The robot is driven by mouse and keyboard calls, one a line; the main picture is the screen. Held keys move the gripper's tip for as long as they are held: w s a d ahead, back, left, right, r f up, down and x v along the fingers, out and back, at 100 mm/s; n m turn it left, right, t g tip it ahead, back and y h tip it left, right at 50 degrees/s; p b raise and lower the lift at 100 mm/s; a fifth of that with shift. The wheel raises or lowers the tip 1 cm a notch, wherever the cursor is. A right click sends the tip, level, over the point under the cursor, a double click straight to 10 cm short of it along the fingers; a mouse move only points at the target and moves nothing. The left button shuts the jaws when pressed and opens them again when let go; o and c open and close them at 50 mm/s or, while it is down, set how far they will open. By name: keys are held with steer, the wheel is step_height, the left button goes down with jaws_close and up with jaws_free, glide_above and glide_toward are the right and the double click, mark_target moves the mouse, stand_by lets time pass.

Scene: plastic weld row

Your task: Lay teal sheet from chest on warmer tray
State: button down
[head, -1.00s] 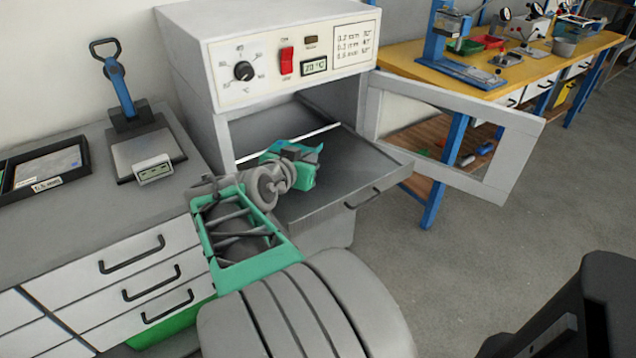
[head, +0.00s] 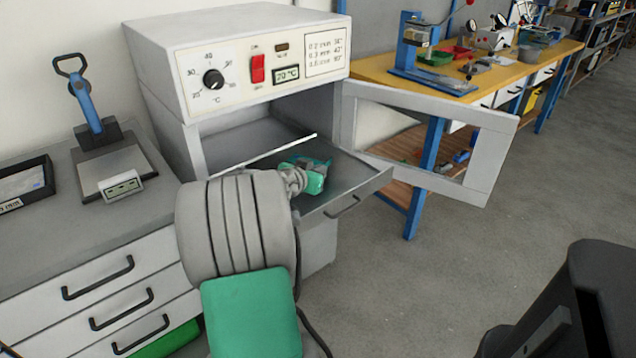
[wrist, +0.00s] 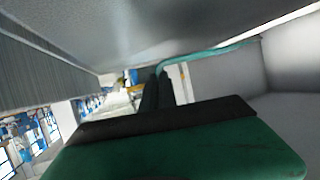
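The warmer (head: 240,70) is a pale grey cabinet with its door (head: 485,160) swung open to the right. Its grey tray (head: 362,178) is pulled out in front of the opening. My green gripper (head: 312,176) is over the tray, partly hidden by my arm. The teal sheet (head: 322,162) shows as a small patch at the gripper. In the wrist view my dark fingers (wrist: 157,85) are close together on the thin edge of the teal sheet (wrist: 215,52), which extends to the right. The gap between sheet and tray cannot be judged.
A grey-topped drawer counter (head: 100,235) stands at left, with a scale-like device (head: 118,175) and a dark tray (head: 28,185). A yellow workbench (head: 480,85) with tools stands behind the door.

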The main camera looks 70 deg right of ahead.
step_height(320, 180, down, 3)
steer(key=shift+f, duration=0.1)
steer(key=c, duration=2.1)
jaws_free()
steer(key=shift+f+b, duration=0.15)
steer(key=shift+b, duration=0.25)
steer(key=shift+c, duration=0.2)
steer(key=o, duration=0.5)
steer(key=shift+a+r+p, duration=0.1)
steer(key=shift+r+p, duration=0.2)
steer(key=shift+r, duration=0.05)
steer(key=p+v, duration=0.1)
steer(key=v, duration=1)
steer(key=shift+a+r, duration=0.1)
steer(key=shift+a, duration=0.3)
